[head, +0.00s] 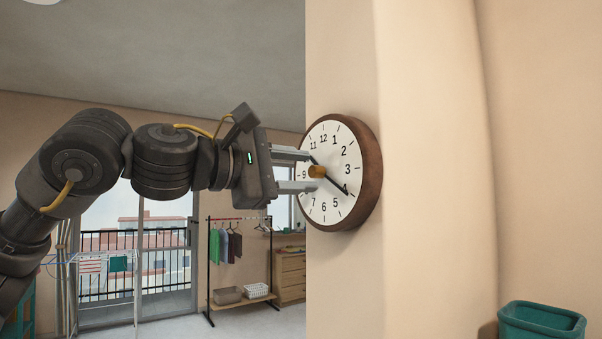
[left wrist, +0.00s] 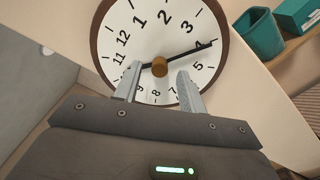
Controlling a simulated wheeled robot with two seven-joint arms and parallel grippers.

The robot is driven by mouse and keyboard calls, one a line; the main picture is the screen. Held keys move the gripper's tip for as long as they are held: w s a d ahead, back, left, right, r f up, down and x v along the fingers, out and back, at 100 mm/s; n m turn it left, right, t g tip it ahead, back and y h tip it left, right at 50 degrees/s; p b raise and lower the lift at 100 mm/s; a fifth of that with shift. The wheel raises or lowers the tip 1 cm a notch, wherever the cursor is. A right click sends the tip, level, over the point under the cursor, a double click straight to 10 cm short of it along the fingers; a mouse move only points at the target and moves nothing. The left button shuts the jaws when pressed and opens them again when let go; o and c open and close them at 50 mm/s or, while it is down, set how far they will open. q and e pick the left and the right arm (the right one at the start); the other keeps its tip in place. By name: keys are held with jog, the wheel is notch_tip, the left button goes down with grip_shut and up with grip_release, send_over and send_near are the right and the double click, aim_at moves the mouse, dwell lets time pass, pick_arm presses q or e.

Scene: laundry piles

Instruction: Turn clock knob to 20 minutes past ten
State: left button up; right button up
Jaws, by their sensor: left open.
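A round wall clock (head: 370,165) with a brown wooden rim and white face hangs on the beige wall; it also shows in the left wrist view (left wrist: 226,45). Its long black hand points at about 4. The short hand points up-left, around 10 to 11, partly behind a finger. An orange-brown knob (head: 318,171) is at the centre, also seen in the left wrist view (left wrist: 160,67). My left gripper (head: 311,171) is open, its fingertips on either side of the knob with visible gaps in the left wrist view. My right gripper is not in view.
A teal bin (head: 540,322) is at the lower right, by the wall. A clothes rack (head: 240,218) and a drying rack (head: 95,258) stand far back left, near a balcony door. Open room lies left of the wall edge.

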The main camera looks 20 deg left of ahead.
pick_arm(q)
jog(key=b+v, duration=0.3)
jog(key=v, duration=0.7)
